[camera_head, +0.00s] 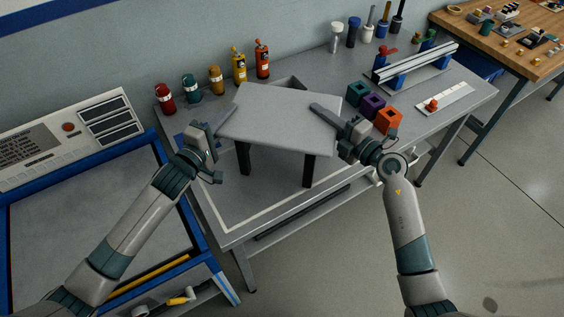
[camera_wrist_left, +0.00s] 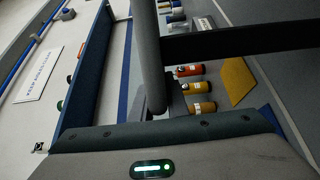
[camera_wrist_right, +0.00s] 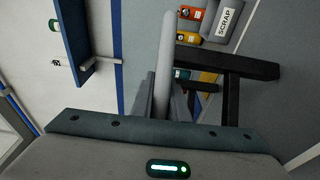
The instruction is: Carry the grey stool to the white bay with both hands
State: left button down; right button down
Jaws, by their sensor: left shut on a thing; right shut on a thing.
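The grey stool (camera_head: 280,117) has a flat grey seat and black legs and is upright over the grey workbench. My left gripper (camera_head: 222,121) is shut on the left edge of the seat. My right gripper (camera_head: 325,113) is shut on the right edge. The seat edge shows between the fingers in the left wrist view (camera_wrist_left: 148,50) and in the right wrist view (camera_wrist_right: 165,60). The white bay outline (camera_head: 268,212) is painted on the bench top, its front line below and in front of the legs. The seat hides the rest. I cannot tell whether the feet touch the bench.
Several coloured bottles (camera_head: 215,80) line the bench's back left. Purple (camera_head: 372,104), orange (camera_head: 388,121) and teal (camera_head: 357,94) blocks stand close to my right gripper. A rail fixture (camera_head: 415,65) is at the back right. A blue-framed station (camera_head: 95,210) stands left. The bench's front strip is clear.

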pick_arm(q)
jog(key=shift+a+f, duration=0.15)
pick_arm(e)
jog(key=shift+d+f, duration=0.15)
jog(key=shift+f, duration=0.1)
pick_arm(q)
jog(key=c, duration=2.2)
grip_release()
jog(key=shift+f, duration=0.15)
pick_arm(e)
jog(key=c, duration=2.2)
grip_release()
jog(key=shift+f, duration=0.15)
pick_arm(q)
jog(key=o, duration=0.5)
pick_arm(e)
jog(key=o, duration=0.5)
jog(key=shift+s, duration=0.1)
pick_arm(q)
jog(key=shift+s, duration=0.2)
jog(key=shift+s+a, duration=0.25)
jog(key=shift+s, duration=0.3)
jog(key=v, duration=1)
jog(key=shift+s, duration=0.25)
